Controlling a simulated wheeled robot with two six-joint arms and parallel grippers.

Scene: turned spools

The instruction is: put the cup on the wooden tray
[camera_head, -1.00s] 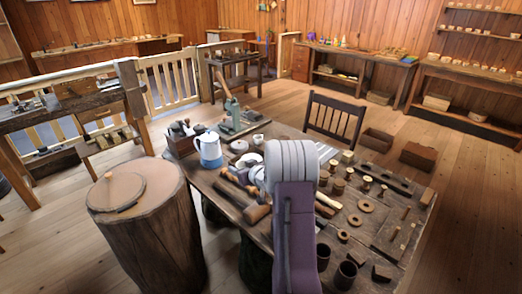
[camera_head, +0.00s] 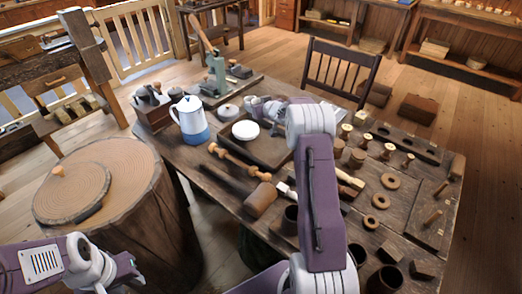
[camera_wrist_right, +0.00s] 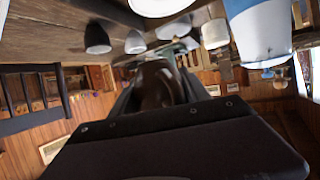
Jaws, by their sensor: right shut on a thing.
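The dark wooden tray (camera_head: 268,153) lies on the workbench, with a white round dish (camera_head: 245,130) at its left part. My right arm rises in front of the bench and hides part of the tray. My right gripper (camera_head: 264,105) is partly hidden near the tray's far side. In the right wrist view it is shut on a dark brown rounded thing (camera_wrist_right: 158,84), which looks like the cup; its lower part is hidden. My left gripper (camera_head: 126,270) is low at the left, by the stump, its fingers too unclear to judge.
A blue-and-white pot (camera_head: 190,120) stands left of the tray and also shows in the wrist view (camera_wrist_right: 260,32). A wooden mallet (camera_head: 261,198) lies in front. Spools, rings and dark pots crowd the bench's right side. A stump (camera_head: 135,205) stands at the left.

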